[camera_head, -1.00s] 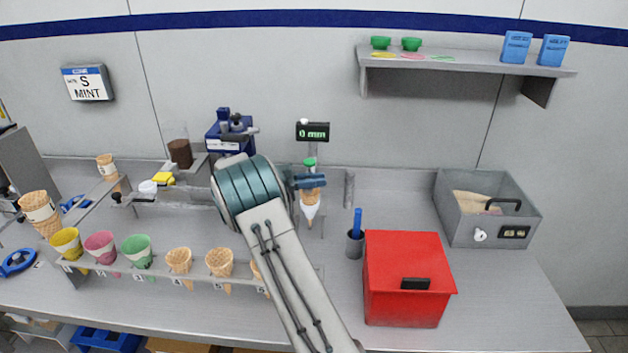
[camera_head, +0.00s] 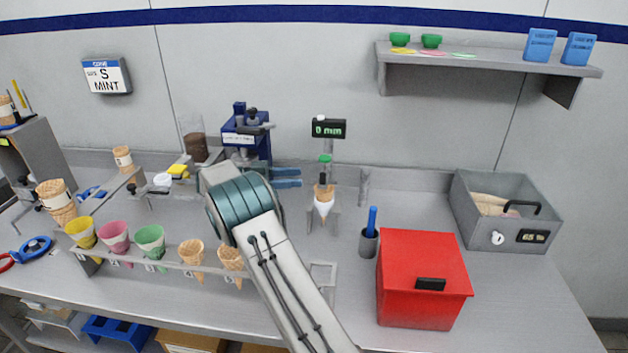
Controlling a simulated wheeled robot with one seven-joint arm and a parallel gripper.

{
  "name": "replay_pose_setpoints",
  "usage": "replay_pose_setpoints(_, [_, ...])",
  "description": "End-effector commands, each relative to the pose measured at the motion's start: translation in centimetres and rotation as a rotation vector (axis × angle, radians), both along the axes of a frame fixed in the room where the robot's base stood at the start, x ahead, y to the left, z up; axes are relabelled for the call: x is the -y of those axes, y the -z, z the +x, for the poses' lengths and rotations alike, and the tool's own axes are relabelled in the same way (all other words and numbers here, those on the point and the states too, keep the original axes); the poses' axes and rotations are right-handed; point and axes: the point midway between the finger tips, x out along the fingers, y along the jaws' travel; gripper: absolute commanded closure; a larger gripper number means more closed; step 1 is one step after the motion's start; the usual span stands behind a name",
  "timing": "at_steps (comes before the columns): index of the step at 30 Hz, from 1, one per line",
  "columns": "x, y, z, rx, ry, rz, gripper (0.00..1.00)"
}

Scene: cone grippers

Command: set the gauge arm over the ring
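The gauge has a black display (camera_head: 329,128) reading 0 mm on a post at the back of the counter. A green-topped part (camera_head: 325,159) hangs below the display. Under it a cone with a white wrap (camera_head: 323,206) stands upright in a small grey stand (camera_head: 337,218). A small dark piece (camera_head: 323,179) shows at the cone's top; whether it touches the green part I cannot tell. I cannot make out a separate ring. My gripper (camera_head: 299,178) is left of the cone, its two blue fingers apart with nothing between them. My wrist hides their base.
A blue-and-grey device (camera_head: 245,135) stands behind my wrist. A rack of cones (camera_head: 150,240) runs along the front left. A grey cup with a blue tool (camera_head: 369,240), a red box (camera_head: 423,280) and a grey bin (camera_head: 505,215) are on the right. A shelf (camera_head: 490,62) hangs above.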

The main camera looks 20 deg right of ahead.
Motion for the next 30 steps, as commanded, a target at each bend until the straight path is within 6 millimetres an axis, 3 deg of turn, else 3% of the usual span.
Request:
replay_pose_setpoints(3, [-1.9, 0.1, 0.6, 0.001, -0.001, 0.001, 0.62])
replay_pose_setpoints(9, [-3.4, 0.0, 1.1, 0.001, 0.001, 0.000, 0.62])
replay_pose_setpoints(23, [-3.7, 0.0, 1.3, -0.007, -0.019, -0.003, 0.62])
replay_pose_setpoints(26, [-3.8, 0.3, 1.7, -0.038, -0.094, -0.010, 0.62])
replay_pose_setpoints(30, [-4.4, 0.5, 3.2, -0.132, -0.327, -0.035, 0.62])
